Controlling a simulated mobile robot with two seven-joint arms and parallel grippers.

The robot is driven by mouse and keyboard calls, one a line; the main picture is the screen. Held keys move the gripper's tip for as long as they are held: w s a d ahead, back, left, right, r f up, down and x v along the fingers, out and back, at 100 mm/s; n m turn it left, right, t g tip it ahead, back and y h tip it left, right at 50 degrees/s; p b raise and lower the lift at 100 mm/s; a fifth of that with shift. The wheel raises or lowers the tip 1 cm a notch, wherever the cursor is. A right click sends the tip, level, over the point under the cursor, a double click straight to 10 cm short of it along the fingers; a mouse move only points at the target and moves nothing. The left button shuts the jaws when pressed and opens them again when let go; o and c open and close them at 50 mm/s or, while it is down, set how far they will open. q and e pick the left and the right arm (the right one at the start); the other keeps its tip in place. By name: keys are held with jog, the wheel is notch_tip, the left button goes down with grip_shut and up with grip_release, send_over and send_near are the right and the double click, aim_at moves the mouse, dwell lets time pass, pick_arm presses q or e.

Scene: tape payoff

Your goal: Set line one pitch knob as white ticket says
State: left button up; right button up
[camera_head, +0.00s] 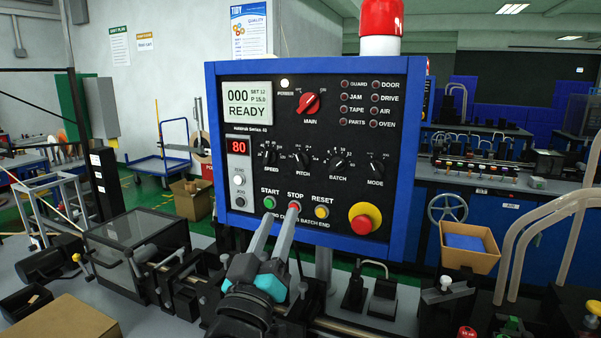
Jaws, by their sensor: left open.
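The blue-framed control panel (240,135) stands upright in the middle. Its black pitch knob (302,160) is in the middle row, between the speed knob (269,158) and the batch knob (338,161). The knob's exact setting is too small to read. My left gripper (281,215) is open and empty. Its two grey fingers point up in front of the panel's lower part, below the pitch knob and near the start and stop buttons. I cannot make out a white ticket. My right gripper is not in view.
The green start button (269,202), red stop button (295,206) and yellow reset button (321,212) lie close to my fingers. A red emergency button (362,224) sits lower right. A red main switch (309,104) is above. Machine parts crowd the bench below.

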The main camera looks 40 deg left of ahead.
aim_at(300, 164)
pick_arm(q)
jog(key=p+x, duration=0.2)
jog(key=x, duration=1.2)
jog(key=shift+w+p, duration=0.25)
jog(key=shift+p, duration=0.05)
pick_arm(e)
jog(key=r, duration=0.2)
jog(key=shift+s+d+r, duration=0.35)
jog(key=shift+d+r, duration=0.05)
pick_arm(q)
grip_shut()
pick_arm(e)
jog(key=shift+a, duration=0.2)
